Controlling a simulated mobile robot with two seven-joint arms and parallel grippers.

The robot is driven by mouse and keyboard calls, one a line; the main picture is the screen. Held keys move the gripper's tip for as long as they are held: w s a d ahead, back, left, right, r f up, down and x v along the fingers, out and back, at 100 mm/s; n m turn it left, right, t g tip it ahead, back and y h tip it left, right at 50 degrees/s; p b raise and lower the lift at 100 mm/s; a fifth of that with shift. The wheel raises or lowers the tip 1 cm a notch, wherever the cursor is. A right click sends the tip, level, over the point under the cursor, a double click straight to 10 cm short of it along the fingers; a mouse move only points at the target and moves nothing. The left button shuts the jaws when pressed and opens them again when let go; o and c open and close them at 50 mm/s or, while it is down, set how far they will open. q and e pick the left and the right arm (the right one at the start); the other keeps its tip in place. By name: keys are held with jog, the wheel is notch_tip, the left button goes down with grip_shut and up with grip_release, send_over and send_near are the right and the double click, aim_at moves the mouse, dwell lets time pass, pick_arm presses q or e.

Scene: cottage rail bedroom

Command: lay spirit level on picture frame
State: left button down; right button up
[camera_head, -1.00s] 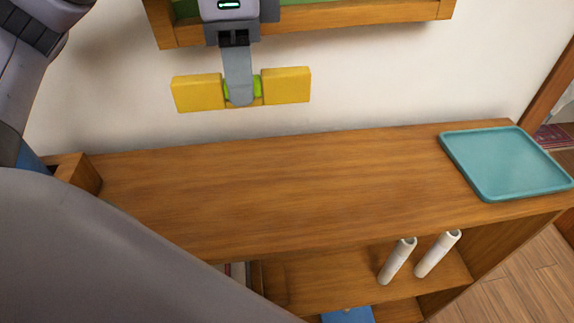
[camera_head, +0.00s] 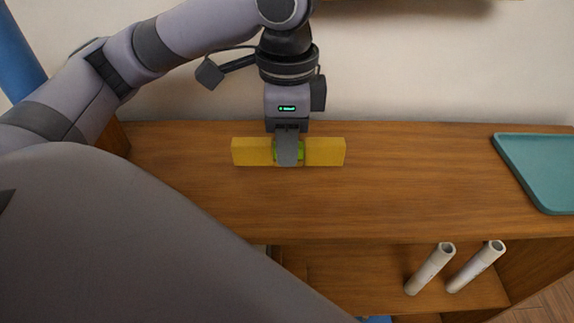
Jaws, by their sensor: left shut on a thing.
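The yellow spirit level (camera_head: 324,152) with a green vial at its middle is held level by my left gripper (camera_head: 288,160). The gripper is shut on its middle, with the level's two yellow ends sticking out left and right. The level appears in front of the wooden shelf top; I cannot tell whether it touches it. Only a thin dark strip with a wooden edge at the top of the view may belong to the picture frame (camera_head: 400,3); the rest is cut off. My right gripper is not in view.
A teal tray (camera_head: 545,170) lies at the right end of the wooden shelf top (camera_head: 420,190). Two white cylinders (camera_head: 431,268) stand or lean in the compartment below. The shelf top's middle is clear. A pale wall (camera_head: 410,70) rises behind.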

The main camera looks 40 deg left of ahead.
pick_arm(q)
notch_tip(320, 180, down, 4)
jog(key=shift+f+b, duration=0.2)
jog(key=shift+b, duration=0.2)
jog(key=c, duration=1)
grip_release()
jog(key=shift+f, duration=0.1)
notch_tip(320, 180, up, 12)
jog(key=p, duration=0.3)
